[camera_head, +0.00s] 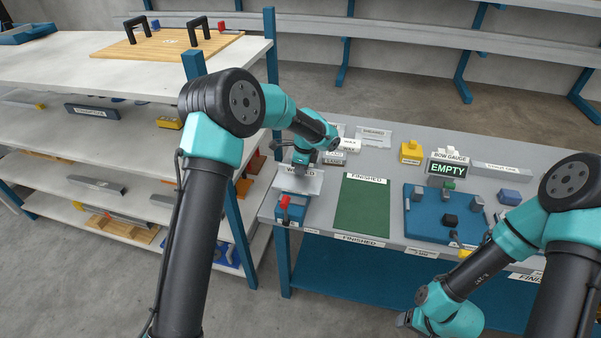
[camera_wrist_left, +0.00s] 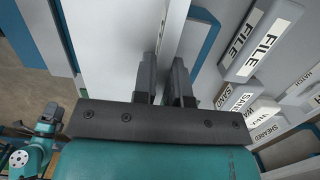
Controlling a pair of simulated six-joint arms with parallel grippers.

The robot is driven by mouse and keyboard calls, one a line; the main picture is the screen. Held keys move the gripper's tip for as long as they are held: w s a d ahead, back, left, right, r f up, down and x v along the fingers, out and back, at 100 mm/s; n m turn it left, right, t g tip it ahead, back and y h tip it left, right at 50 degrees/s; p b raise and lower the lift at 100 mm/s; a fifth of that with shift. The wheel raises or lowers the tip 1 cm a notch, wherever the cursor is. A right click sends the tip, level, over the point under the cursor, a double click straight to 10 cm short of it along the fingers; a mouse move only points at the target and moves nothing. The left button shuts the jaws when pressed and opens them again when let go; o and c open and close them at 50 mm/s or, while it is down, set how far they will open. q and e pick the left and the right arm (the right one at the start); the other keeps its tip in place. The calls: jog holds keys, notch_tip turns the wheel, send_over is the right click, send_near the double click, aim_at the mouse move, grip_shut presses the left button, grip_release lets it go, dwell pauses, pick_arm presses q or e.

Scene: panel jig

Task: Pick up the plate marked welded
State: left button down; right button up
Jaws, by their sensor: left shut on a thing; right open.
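A light grey plate (camera_head: 311,183) lies at the left end of the grey bench, its label partly covered by my left gripper; the letters that show fit "welded". My left gripper (camera_head: 299,166) points down at this plate and is shut on it. In the left wrist view its two fingers (camera_wrist_left: 170,70) are close together, and the grip itself is hard to make out. I cannot tell whether the plate is clear of the bench. My right gripper (camera_head: 404,318) is open, low in front of the bench and away from the plates.
A red-and-blue device (camera_head: 291,208) stands just in front of the plate. A green mat (camera_head: 363,207) marked finished lies to the right, then a blue jig (camera_head: 428,222) and an "empty" sign (camera_head: 447,168). Labelled blocks, including file blocks (camera_wrist_left: 262,40), stand nearby. A shelf rack (camera_head: 120,72) stands left.

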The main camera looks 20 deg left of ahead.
pick_arm(q)
notch_tip(320, 180, up, 10)
jog(key=shift+f, duration=0.15)
dwell(0.3)
dwell(0.5)
